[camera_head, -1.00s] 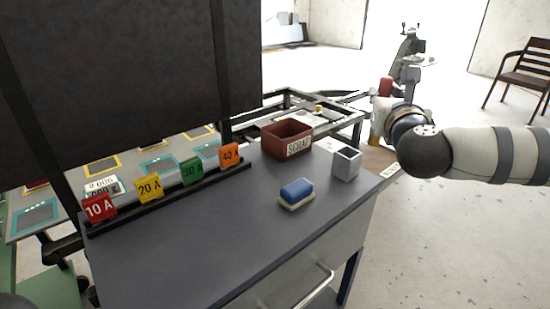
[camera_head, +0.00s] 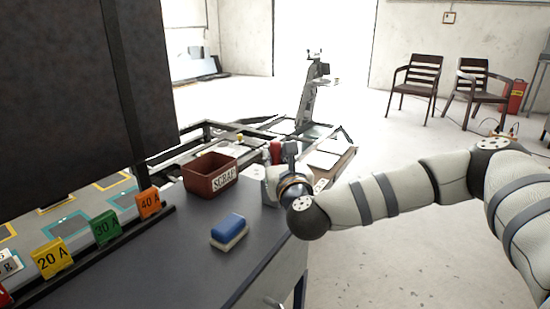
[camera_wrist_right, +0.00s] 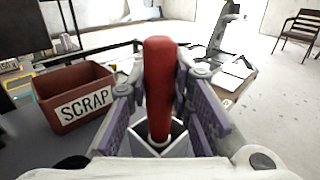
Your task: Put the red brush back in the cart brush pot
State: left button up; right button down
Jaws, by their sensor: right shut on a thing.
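The red brush (camera_wrist_right: 160,80) stands roughly upright between the fingers of my right gripper (camera_wrist_right: 166,105) in the right wrist view. The gripper is shut on it. The open square grey pot (camera_wrist_right: 176,142) shows just beyond and below, and the brush's lower end lines up with its opening. I cannot tell whether that end is inside the pot or above it. In the head view the brush (camera_head: 275,152) shows as a small red piece by my right gripper (camera_head: 280,170), near the cart's far right corner. My arm hides most of the pot there. My left gripper is not in view.
A dark red SCRAP box (camera_head: 208,181) stands left of my right gripper on the grey cart top (camera_head: 190,240). A blue and cream block (camera_head: 229,230) lies nearer. Coloured number cards (camera_head: 106,229) line the left edge. The near right cart top is clear.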

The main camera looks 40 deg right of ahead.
jog(key=shift+f, duration=0.25)
jog(key=c, duration=1.4)
grip_release()
jog(key=shift+c, duration=0.2)
jog(key=shift+r, duration=0.15)
jog(key=shift+s+a+r, duration=0.1)
jog(key=shift+r, duration=0.1)
jog(key=v, duration=1.1)
jog(key=shift+s, duration=0.35)
jog(key=shift+a+f, duration=0.15)
jog(key=shift+f, duration=0.05)
